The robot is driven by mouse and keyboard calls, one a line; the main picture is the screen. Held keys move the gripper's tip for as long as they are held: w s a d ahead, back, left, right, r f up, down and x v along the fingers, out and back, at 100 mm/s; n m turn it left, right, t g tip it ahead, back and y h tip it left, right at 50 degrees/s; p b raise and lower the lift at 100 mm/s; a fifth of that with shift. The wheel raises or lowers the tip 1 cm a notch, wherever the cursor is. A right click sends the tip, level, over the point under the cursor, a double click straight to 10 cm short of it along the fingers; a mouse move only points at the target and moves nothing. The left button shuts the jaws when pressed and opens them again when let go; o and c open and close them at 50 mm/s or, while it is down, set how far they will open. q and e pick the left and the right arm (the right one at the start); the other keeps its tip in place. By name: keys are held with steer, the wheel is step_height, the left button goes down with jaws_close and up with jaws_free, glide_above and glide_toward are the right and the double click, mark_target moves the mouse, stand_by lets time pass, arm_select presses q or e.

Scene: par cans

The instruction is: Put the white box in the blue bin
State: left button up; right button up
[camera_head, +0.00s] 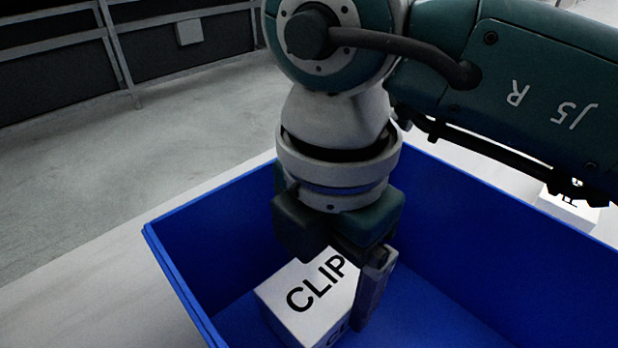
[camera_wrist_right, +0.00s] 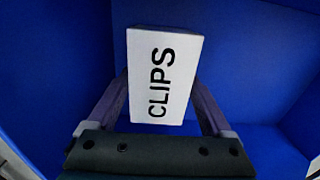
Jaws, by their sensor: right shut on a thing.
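The white box (camera_head: 305,297), marked "CLIPS", is inside the blue bin (camera_head: 445,284), near its left part in the head view. My right gripper (camera_head: 362,300) reaches down into the bin and is shut on the box. In the right wrist view the white box (camera_wrist_right: 163,75) sits between the two fingers of the right gripper (camera_wrist_right: 160,98), with the bin's blue walls (camera_wrist_right: 60,60) around it. I cannot tell whether the box touches the bin floor. My left gripper is in neither view.
Another white box (camera_head: 568,207) with dark lettering, partly hidden by my right arm, lies outside the bin at the right. The pale surface (camera_head: 100,290) left of the bin is clear. A railing (camera_head: 110,45) stands at the back left.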

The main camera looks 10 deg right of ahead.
mark_target(327, 274)
steer(key=shift+f, duration=0.1)
steer(key=o, duration=1.3)
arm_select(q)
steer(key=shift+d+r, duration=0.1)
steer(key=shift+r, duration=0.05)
arm_select(e)
steer(key=shift+r, duration=0.25)
arm_select(q)
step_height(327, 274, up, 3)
steer(key=p, duration=0.3)
arm_select(e)
steer(key=shift+r, duration=5.9)
